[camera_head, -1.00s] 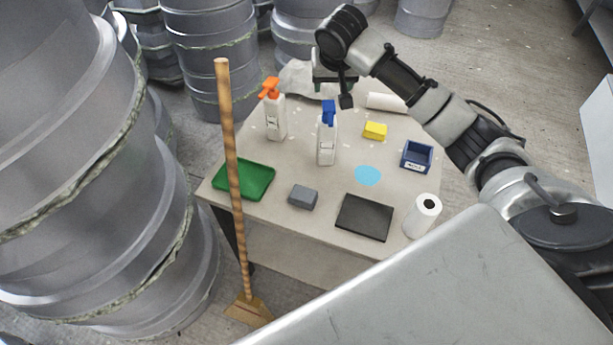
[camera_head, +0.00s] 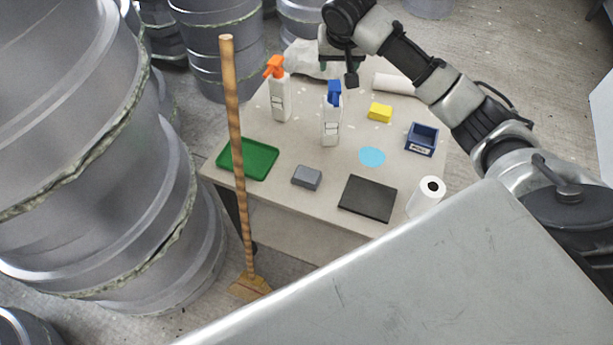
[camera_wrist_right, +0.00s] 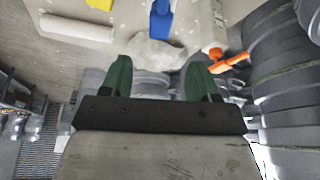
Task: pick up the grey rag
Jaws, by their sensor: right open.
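The grey rag (camera_head: 302,58) is a pale, crumpled heap at the back edge of the table, behind the spray bottles. My right gripper (camera_head: 325,62) is above or beside it and partly hides it in the head view. In the right wrist view the rag (camera_wrist_right: 155,53) lies beyond the gap between the two green fingers of my right gripper (camera_wrist_right: 160,75). The fingers are wide apart with nothing between them. I cannot tell the exact height between fingers and rag. My left gripper is not in view.
The table (camera_head: 300,205) also bears an orange-topped spray bottle (camera_head: 279,98), a blue-topped one (camera_head: 331,125), a white roll (camera_head: 394,84), a yellow sponge (camera_head: 380,112), a blue bin (camera_head: 421,139) and a green tray (camera_head: 248,158). A broom (camera_head: 236,150) stands in front. Large grey moulds (camera_head: 70,130) crowd the left.

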